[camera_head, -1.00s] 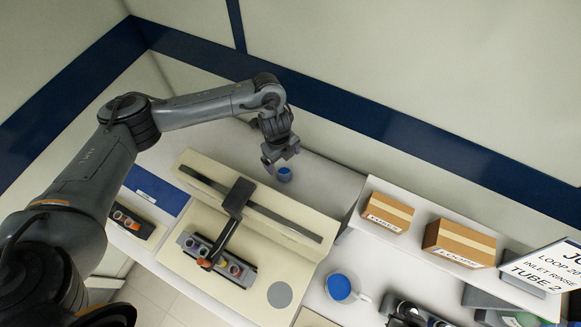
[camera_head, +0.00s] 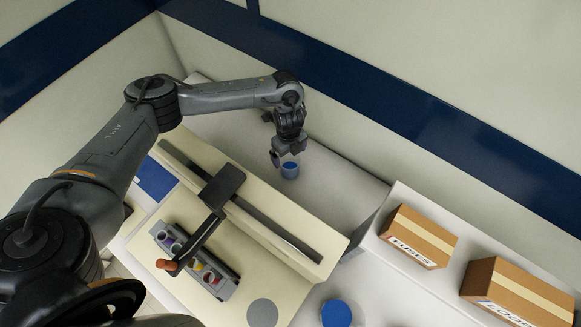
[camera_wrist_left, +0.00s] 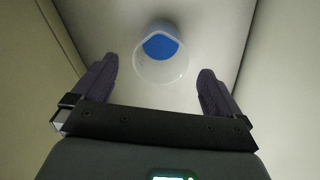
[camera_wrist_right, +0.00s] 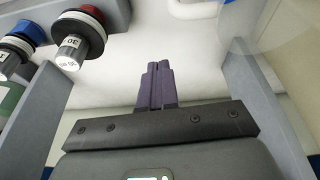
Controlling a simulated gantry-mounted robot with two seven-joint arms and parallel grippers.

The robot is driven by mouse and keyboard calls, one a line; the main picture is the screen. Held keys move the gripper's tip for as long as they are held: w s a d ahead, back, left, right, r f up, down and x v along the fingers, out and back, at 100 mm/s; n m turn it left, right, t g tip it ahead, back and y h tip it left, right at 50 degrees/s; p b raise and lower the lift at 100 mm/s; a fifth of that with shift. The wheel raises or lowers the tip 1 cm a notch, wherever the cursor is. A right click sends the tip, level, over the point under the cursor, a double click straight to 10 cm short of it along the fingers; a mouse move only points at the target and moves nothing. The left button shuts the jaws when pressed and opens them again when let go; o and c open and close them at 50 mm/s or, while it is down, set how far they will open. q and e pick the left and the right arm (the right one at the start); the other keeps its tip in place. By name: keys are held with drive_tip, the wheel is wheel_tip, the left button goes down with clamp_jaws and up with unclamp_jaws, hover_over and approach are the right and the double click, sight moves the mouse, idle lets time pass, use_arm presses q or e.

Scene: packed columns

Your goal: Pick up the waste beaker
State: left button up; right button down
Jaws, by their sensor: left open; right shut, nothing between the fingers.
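A small clear beaker with blue contents (camera_head: 290,171) stands on the white bench behind the long cream stand. My left gripper (camera_head: 280,160) is beside it, open and pointing down. In the left wrist view the beaker (camera_wrist_left: 161,70) is between and just beyond the spread fingers, with a gap on each side; nothing is gripped. A second, wider vessel with blue contents (camera_head: 337,313) stands at the bottom edge of the head view. I see no label on either. My right gripper (camera_wrist_right: 155,85) is shut and empty in the right wrist view; the head view does not show it.
The cream stand (camera_head: 292,259) carries a dark rail and a rack of coloured vials (camera_head: 207,268). Cardboard boxes (camera_head: 418,237) sit on a raised white shelf at right. Bench around the small beaker is clear.

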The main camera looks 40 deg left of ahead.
use_arm(q)
hover_over(290, 163)
drive_tip(key=s+d, duration=0.2)
drive_tip(key=shift+s+f, duration=0.2)
drive_tip(key=shift+f, duration=3.35)
drive_tip(key=c, duration=1.1)
